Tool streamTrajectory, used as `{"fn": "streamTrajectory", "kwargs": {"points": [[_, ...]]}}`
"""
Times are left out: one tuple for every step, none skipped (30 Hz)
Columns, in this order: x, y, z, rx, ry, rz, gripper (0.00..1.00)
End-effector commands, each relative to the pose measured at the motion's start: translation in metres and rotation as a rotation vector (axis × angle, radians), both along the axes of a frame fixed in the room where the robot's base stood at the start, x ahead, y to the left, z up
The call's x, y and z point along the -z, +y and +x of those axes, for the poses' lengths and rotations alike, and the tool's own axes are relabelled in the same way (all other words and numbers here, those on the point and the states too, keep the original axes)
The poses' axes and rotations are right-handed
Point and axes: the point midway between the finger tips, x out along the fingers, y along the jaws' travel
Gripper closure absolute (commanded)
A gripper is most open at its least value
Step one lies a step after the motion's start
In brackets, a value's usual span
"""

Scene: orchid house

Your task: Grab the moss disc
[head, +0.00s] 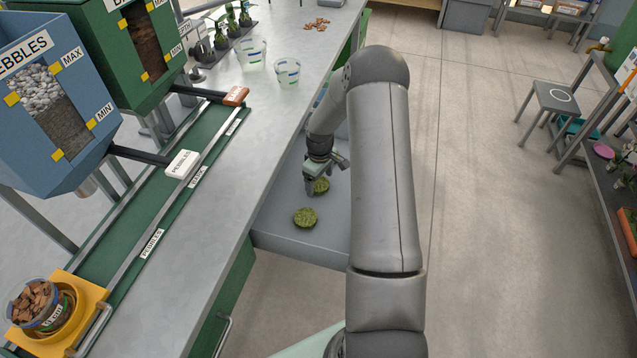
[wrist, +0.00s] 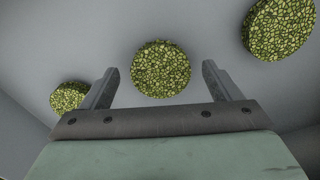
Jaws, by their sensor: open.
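Three round green moss discs show in the wrist view, lying on a grey surface. One moss disc (wrist: 160,69) is centred ahead of and between my fingers, with clear gaps on both sides. A second moss disc (wrist: 280,29) is at the upper right, and a third moss disc (wrist: 69,97) is at the left, partly behind the left finger. In the head view, one moss disc (head: 305,217) lies in the open and another (head: 321,186) is beside my gripper (head: 314,190), partly covered by it. My gripper (wrist: 160,88) is open and empty, pointing down at the discs.
The discs lie in an open grey drawer (head: 285,240) under the bench (head: 225,170). The drawer walls and bench edge are close to my arm. Pebble and bark hoppers, clear cups (head: 287,72) and a yellow holder (head: 85,290) with a filled pot stand on the bench.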

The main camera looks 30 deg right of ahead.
Motion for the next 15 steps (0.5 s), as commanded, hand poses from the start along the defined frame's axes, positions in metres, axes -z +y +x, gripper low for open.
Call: {"fn": "streamTrajectory", "kwargs": {"points": [[0.0021, -0.0001, 0.0002, 0.000, 0.000, -0.001, 0.16], [0.0028, -0.0001, 0.0002, 0.000, 0.000, -0.001, 0.16], [0.0033, -0.0002, 0.0003, 0.000, 0.000, -0.001, 0.16], [0.0033, -0.0002, 0.0003, 0.000, 0.000, -0.001, 0.16], [0.0033, -0.0002, 0.0003, 0.000, 0.000, -0.001, 0.16], [0.0033, -0.0002, 0.0003, 0.000, 0.000, -0.001, 0.16], [0.0033, -0.0001, 0.0002, 0.000, 0.000, -0.001, 0.16], [0.0032, -0.0001, 0.0003, 0.000, 0.000, -0.001, 0.19], [0.0032, -0.0001, 0.0002, 0.000, 0.000, -0.001, 0.30], [0.0032, 0.0000, 0.0001, 0.000, 0.000, -0.001, 0.38], [0.0032, 0.0000, 0.0001, 0.000, 0.000, -0.001, 0.47], [0.0032, 0.0000, 0.0002, 0.000, 0.000, -0.001, 0.58], [0.0032, 0.0000, 0.0001, 0.000, 0.000, -0.001, 0.63], [0.0031, 0.0000, 0.0001, 0.000, 0.000, -0.001, 0.64], [0.0031, 0.0000, 0.0001, 0.000, 0.000, -0.001, 0.64]]}}
